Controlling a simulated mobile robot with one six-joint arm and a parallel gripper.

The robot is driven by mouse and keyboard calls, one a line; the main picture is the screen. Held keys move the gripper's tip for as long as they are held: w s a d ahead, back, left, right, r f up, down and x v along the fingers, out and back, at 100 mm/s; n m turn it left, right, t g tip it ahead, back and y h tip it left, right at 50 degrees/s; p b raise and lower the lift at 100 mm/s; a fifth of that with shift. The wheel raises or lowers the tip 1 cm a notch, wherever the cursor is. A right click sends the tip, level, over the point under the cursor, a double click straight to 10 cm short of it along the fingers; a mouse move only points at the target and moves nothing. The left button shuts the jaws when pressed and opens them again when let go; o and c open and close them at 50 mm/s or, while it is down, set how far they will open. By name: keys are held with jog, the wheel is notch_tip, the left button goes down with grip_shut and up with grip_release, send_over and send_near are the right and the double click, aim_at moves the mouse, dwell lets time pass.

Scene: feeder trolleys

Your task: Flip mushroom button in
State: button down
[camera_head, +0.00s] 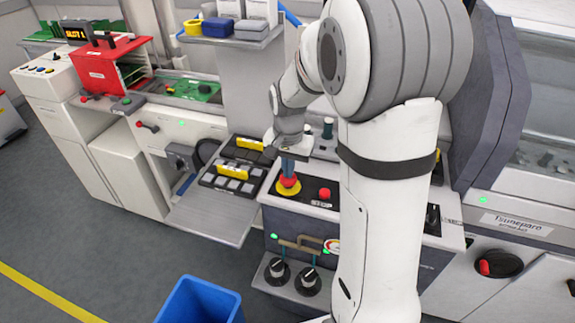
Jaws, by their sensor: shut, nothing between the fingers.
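A red mushroom button (288,182) on a yellow round collar (287,190) sits on the dark top panel of the grey control cabinet (268,204). My gripper (287,172) is shut and empty. It points down directly over the mushroom button, with its fingertips at or very near the top. I cannot tell whether they touch it. The fingers hide part of the button, so how far in it sits is unclear. A smaller red button (324,193) labelled STOP is just to the right of it.
Black feeder slots with yellow parts (232,176) lie left of the cabinet. Two black knobs (277,271) and a brass handle (300,245) are on its front. A blue bin (200,302) stands on the floor. My arm hides much of the panel's right side.

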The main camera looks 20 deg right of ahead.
jog(key=shift+s+f, duration=0.35)
jog(key=shift+f, duration=0.25)
jog(key=r+p, duration=0.1)
jog(key=r, duration=0.1)
jog(key=r+p, duration=0.1)
jog(key=r, duration=0.1)
jog(key=r+p, duration=0.2)
jog(key=shift+w, duration=0.35)
notch_tip(320, 180, up, 9)
jog(key=b, duration=0.1)
jog(key=shift+r, duration=0.1)
